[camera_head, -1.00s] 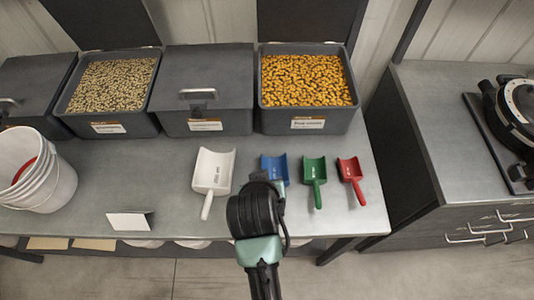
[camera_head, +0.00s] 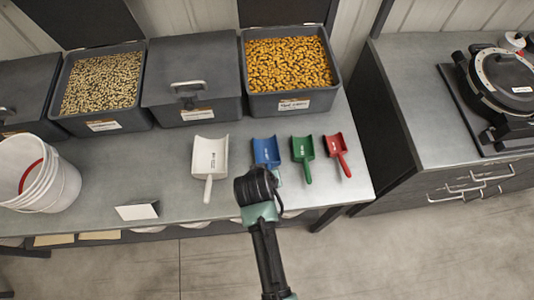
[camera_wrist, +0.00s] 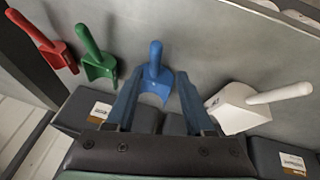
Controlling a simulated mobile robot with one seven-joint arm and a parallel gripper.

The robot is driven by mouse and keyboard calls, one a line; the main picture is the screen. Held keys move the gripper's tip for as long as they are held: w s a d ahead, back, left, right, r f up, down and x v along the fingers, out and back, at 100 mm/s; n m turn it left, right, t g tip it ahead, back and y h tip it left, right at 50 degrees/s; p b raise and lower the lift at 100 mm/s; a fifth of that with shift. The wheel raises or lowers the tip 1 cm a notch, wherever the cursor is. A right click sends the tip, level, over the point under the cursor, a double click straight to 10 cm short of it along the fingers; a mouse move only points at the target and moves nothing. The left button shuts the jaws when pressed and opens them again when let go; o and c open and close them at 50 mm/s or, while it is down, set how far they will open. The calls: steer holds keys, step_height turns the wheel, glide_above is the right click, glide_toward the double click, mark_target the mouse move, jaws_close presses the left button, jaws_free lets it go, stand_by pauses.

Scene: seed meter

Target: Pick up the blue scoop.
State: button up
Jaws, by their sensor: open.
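The blue scoop (camera_head: 266,151) lies on the grey table between the white scoop and the green scoop. In the head view my arm covers its handle. In the wrist view the blue scoop (camera_wrist: 154,78) shows whole, its handle pointing up the picture. My gripper (camera_wrist: 154,78) is open and empty, with one finger on each side of the scoop in that view. The gripper's height above the scoop is hard to tell, but it seems apart from it. In the head view my gripper (camera_head: 261,177) is over the table's front part.
The white scoop (camera_head: 210,160) lies left of the blue one. The green scoop (camera_head: 303,153) and the red scoop (camera_head: 337,151) lie to its right. Feed bins (camera_head: 290,104) line the back. A white bucket (camera_head: 52,188) and a blank card (camera_head: 137,211) are at left.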

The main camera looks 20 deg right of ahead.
steer(key=shift+s+d+p+x, duration=0.1)
steer(key=shift+p+x, duration=0.05)
steer(key=shift+x, duration=0.75)
steer(key=shift+s+d+p+x, duration=0.1)
steer(key=shift+d+p+x, duration=0.1)
steer(key=shift+x, duration=0.7)
steer(key=shift+s+d+p+x, duration=0.1)
steer(key=shift+p+x, duration=0.05)
steer(key=shift+x, duration=0.75)
jaws_close()
